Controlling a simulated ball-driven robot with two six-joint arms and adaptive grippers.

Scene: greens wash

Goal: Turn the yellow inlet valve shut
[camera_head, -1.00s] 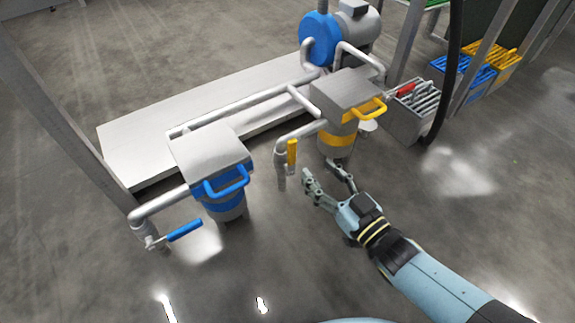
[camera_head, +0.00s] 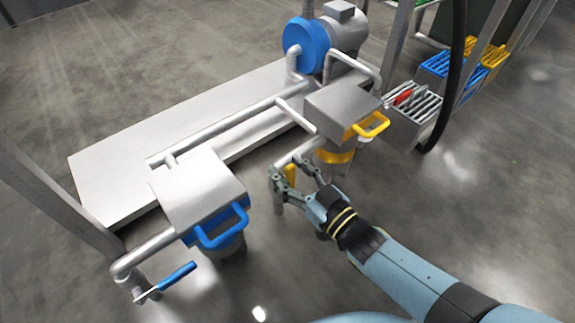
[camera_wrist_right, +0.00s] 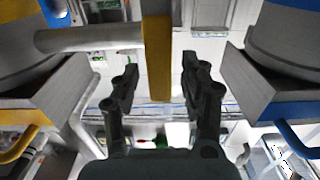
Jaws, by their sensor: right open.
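The yellow inlet valve handle (camera_head: 290,174) stands upright on the pipe beside the yellow-banded strainer pot (camera_head: 335,158). My right gripper (camera_head: 286,167) is open at the handle and partly hides it. In the right wrist view the yellow handle (camera_wrist_right: 157,60) hangs between the two spread fingers of my right gripper (camera_wrist_right: 160,72). A gap shows on each side there, and neither finger appears to touch it. The valve body is mostly hidden behind the fingers in the head view. My left gripper is not in view.
The blue-banded strainer pot (camera_head: 214,232) and its blue valve handle (camera_head: 178,275) are to the left. A pump with a blue face (camera_head: 306,45) stands behind. A grey crate (camera_head: 412,130) and a black hose (camera_head: 452,90) are at right. The floor in front is open.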

